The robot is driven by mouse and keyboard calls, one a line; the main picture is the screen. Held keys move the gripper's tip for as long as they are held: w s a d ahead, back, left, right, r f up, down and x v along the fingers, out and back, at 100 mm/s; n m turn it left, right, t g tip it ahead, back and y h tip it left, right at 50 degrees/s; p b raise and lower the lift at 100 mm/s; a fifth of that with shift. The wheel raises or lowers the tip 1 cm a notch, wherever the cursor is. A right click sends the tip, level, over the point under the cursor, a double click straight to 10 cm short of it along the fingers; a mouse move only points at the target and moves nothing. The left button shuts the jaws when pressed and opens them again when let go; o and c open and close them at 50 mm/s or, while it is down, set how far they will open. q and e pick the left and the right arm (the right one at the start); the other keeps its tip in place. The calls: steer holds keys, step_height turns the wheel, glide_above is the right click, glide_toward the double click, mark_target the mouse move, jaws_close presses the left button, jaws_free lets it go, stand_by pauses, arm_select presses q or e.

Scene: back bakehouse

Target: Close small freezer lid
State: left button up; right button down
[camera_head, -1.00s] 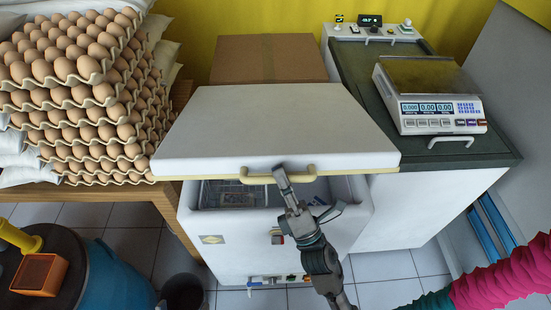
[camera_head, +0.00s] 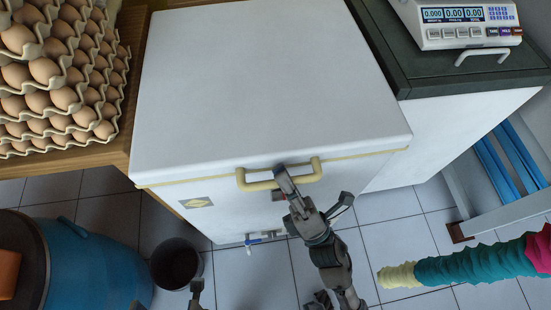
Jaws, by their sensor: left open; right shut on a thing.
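The small freezer (camera_head: 225,222) is a white chest in the middle of the view. Its white lid (camera_head: 265,85) lies flat over the top, with a cream seal line along the front edge. No opening shows between lid and body, and the inside is hidden. A cream handle (camera_head: 310,172) sits on the lid's front edge. My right gripper (camera_head: 284,180) is shut on the handle near its middle. My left gripper (camera_head: 196,289) shows only partly at the bottom edge, open, low in front of the freezer and apart from it.
Egg trays (camera_head: 60,75) stand on a wooden table (camera_head: 130,60) at left. A blue barrel (camera_head: 95,265) and a dark bin (camera_head: 176,264) stand on the tiled floor. A dark-topped counter (camera_head: 420,65) with a scale (camera_head: 460,22) is at right. A colourful ribbed tube (camera_head: 470,265) crosses the lower right.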

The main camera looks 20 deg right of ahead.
steer(key=shift+f+b, duration=0.4)
steer(key=shift+f, duration=0.8)
steer(key=c, duration=1.1)
jaws_free()
steer(key=shift+d, duration=0.15)
steer(key=shift+r, duration=0.2)
steer(key=v, duration=1.2)
steer(key=shift+f, duration=0.2)
steer(key=shift+r, duration=0.1)
